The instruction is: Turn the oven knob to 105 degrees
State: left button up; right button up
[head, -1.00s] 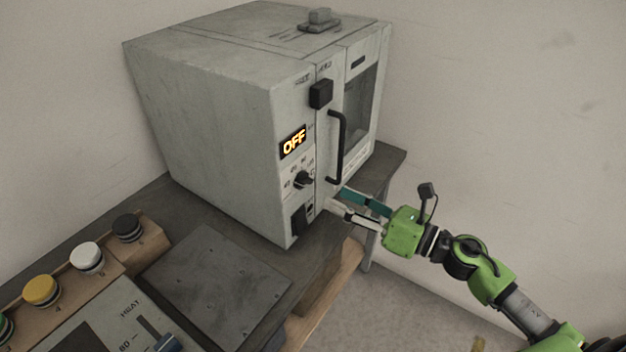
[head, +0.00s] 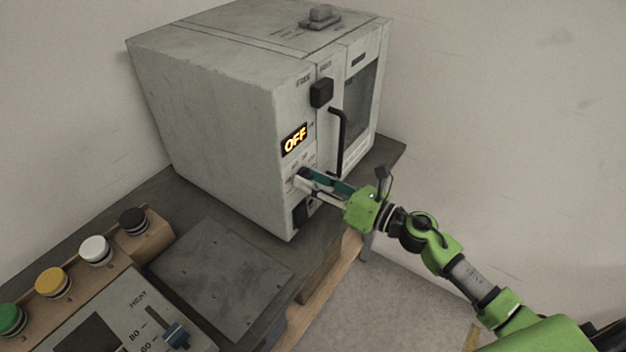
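The oven (head: 215,120) is a pale grey box with a lit display (head: 295,140) reading OFF in orange. Its small dark knob sits on the front below the display and is mostly covered by my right gripper, so its pointer cannot be read. My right gripper (head: 302,179), on the green arm coming from the lower right, has its fingertips at the knob, with one finger above and one below. Whether the fingers touch the knob is too small to tell. My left gripper is not in view.
A black door handle (head: 338,140) stands out just above my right gripper, and a black square block (head: 321,93) is higher up. A panel with a blue slider (head: 176,335) and several coloured buttons, one yellow (head: 53,282), is at lower left.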

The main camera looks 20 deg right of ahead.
jog(key=c, duration=0.5)
